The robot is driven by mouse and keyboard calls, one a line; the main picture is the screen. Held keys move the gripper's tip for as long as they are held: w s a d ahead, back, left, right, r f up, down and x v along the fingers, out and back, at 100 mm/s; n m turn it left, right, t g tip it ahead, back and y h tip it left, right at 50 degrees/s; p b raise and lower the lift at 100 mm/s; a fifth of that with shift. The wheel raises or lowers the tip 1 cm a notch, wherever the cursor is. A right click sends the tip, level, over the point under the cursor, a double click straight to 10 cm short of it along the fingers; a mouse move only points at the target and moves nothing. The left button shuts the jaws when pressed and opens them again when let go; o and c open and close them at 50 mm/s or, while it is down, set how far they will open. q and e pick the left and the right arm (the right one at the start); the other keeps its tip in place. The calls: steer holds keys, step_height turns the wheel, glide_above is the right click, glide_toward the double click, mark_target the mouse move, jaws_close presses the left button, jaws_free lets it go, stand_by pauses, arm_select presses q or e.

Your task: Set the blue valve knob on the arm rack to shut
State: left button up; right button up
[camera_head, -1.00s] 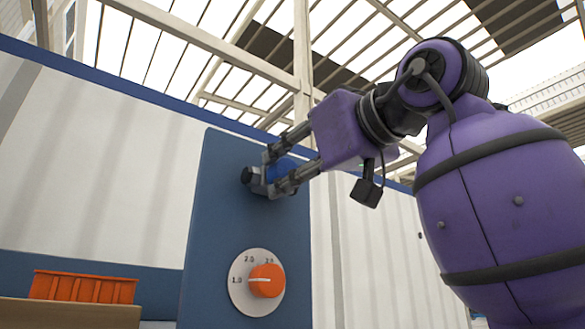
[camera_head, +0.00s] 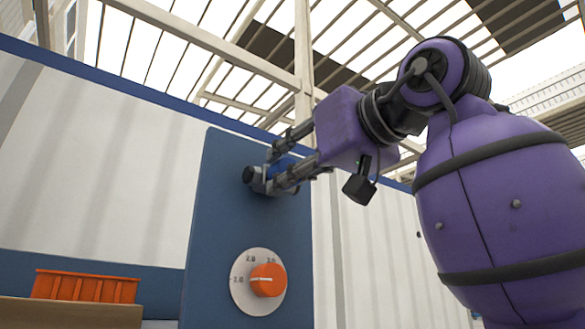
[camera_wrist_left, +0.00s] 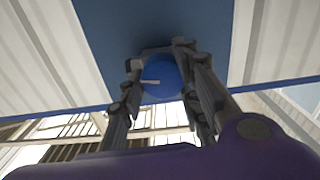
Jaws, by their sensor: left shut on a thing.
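The blue valve knob (camera_wrist_left: 163,76) sits high on a blue upright panel (camera_head: 222,228). In the left wrist view it is round, with a pale pointer line toward the left of the picture. My left gripper (camera_wrist_left: 158,58) is shut on it, one finger on each side. In the head view the left gripper (camera_head: 266,178) is at the upper part of the panel. The knob is mostly hidden there behind the fingers, with only a little blue showing. Any marks around the knob cannot be read. My right gripper is not in view.
An orange dial knob (camera_head: 267,281) on a white numbered plate (camera_head: 241,297) is lower on the same panel. An orange crate (camera_head: 83,288) stands at the lower left. A pale corrugated wall (camera_head: 120,170) stands behind. Room below the gripper looks free.

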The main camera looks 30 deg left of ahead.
arm_select(q)
steer(key=shift+f+m, duration=0.2)
steer(key=shift+m, duration=3.7)
steer(key=shift+f+m, duration=0.15)
steer(key=shift+m, duration=3.75)
steer(key=shift+f, duration=0.1)
steer(key=o, duration=1)
steer(key=shift+o, duration=0.4)
steer(key=v, duration=1.2)
